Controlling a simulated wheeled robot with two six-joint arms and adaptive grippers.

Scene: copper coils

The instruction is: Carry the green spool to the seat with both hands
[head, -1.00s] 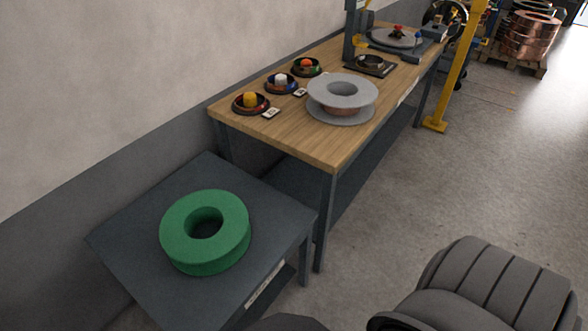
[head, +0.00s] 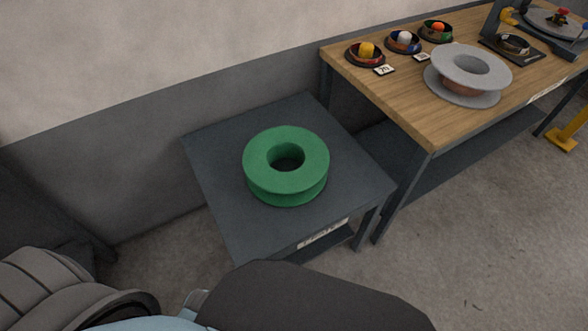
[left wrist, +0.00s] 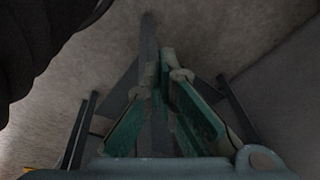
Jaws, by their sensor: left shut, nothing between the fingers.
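The green spool (head: 286,165) lies flat on a low dark grey table (head: 215,165), its round hole facing up. Nothing touches it in the head view. My left gripper (left wrist: 163,68) shows only in the left wrist view, with green pads on its fingers. It is shut and empty, with floor and dark frame bars behind it. My right gripper is out of view. I cannot tell for sure which thing is the seat.
A wooden workbench (head: 400,105) stands right of the low table. It holds a grey-flanged copper spool (head: 468,70), several small bowls with coloured pieces, and a dark device (head: 512,45). A yellow post (head: 572,130) stands at right. A wall runs behind.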

